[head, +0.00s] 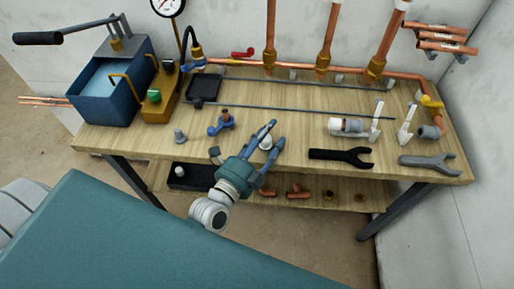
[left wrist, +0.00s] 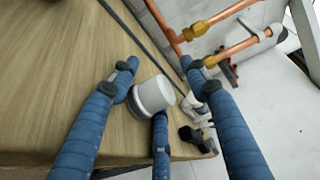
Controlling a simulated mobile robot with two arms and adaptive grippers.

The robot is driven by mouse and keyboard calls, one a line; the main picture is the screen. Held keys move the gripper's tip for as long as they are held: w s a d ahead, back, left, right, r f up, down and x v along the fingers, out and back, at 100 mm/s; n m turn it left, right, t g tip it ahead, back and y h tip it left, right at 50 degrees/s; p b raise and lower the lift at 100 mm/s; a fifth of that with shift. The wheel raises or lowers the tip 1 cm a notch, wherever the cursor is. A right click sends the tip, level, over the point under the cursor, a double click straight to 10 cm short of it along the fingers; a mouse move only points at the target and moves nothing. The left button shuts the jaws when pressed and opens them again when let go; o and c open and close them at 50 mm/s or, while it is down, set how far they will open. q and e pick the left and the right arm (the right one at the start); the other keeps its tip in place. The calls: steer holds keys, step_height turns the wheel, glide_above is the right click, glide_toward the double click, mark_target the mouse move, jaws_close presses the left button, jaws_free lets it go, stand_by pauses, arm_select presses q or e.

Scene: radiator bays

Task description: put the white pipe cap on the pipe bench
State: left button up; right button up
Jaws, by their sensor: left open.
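The white pipe cap (head: 266,143) is at the front middle of the wooden pipe bench (head: 290,128). My left gripper (head: 272,134) is open over the bench's front part, with its fingers around the cap. In the left wrist view the cap (left wrist: 154,94) is a short white cylinder with a grey lower band, between the open blue fingers (left wrist: 155,92). It seems to stand on the bench top, but the fingers partly hide its base. My right gripper is not in view.
A blue valve (head: 222,122) and a grey fitting (head: 180,135) are left of the gripper. Copper pipes (head: 325,50) rise at the back. A thin rod (head: 300,109) crosses the bench.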

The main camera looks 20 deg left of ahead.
arm_select(q)
steer(key=s+a+b, duration=0.1)
steer(key=s+a, duration=0.1)
steer(key=s, duration=0.9)
steer(key=shift+s+r+b, duration=0.3)
steer(key=shift+s+r, duration=0.1)
